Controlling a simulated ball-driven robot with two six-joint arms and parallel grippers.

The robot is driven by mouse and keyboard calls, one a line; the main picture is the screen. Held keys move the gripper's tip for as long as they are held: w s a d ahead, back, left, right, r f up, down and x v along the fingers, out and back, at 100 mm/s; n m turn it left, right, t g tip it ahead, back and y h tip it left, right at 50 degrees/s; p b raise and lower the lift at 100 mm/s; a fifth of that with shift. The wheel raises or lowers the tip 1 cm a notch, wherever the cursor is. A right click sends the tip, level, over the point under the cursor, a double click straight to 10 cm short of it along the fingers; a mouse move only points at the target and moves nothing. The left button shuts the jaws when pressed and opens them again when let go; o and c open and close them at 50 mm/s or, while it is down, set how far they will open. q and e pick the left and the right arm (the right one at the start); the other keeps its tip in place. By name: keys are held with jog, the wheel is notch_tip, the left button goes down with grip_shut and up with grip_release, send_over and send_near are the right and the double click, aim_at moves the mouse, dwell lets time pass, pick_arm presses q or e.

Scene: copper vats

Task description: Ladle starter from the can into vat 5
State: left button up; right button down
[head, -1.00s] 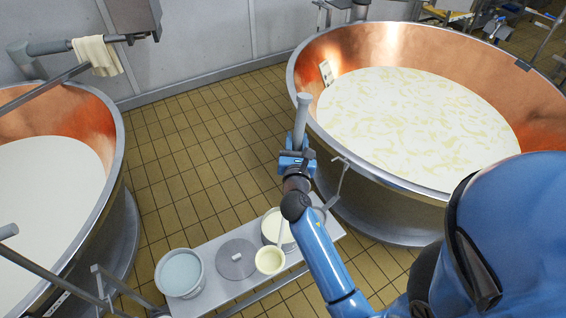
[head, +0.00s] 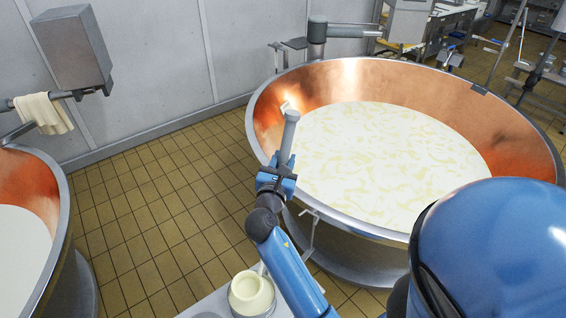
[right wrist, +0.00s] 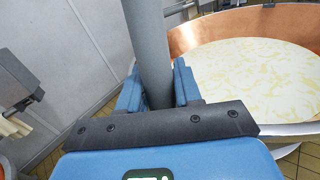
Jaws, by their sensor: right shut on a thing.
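My right gripper (head: 276,182) is shut on the grey handle (head: 289,138) of a ladle, which stands nearly upright in the jaws; the handle also shows in the right wrist view (right wrist: 148,50). The ladle's cream-coloured bowl (head: 246,284) shows low in the head view, overlapping the can (head: 252,306); I cannot tell how far above it the bowl is. My forearm hides part of the ladle's shaft. A large copper vat (head: 480,112) with pale, yellow-flecked liquid stands right of the gripper. I cannot read a vat number. My left gripper is not in view.
The can stands on a grey bench (head: 208,306) at the bottom edge. A second copper vat (head: 30,185) with white liquid is at the left. A cloth (head: 47,113) hangs near it. Tiled floor (head: 155,215) lies open between the vats.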

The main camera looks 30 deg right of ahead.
aim_at(282, 152)
pick_arm(q)
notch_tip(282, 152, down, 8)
jog(key=b, duration=0.6)
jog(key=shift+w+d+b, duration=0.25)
jog(key=shift+b, duration=0.15)
pick_arm(e)
notch_tip(282, 152, down, 12)
jog(key=shift+w+d+f, duration=0.2)
jog(key=shift+w+d, duration=0.1)
jog(key=shift+d, duration=0.05)
jog(key=shift+a, duration=0.1)
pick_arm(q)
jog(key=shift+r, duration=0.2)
pick_arm(e)
jog(key=shift+r, duration=0.2)
notch_tip(282, 152, up, 15)
jog(key=p, duration=1.6)
jog(key=shift+f, duration=0.2)
jog(key=shift+r+b, duration=0.5)
jog(key=shift+r, duration=0.05)
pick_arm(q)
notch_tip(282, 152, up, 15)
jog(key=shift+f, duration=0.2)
pick_arm(e)
jog(key=shift+r, duration=0.4)
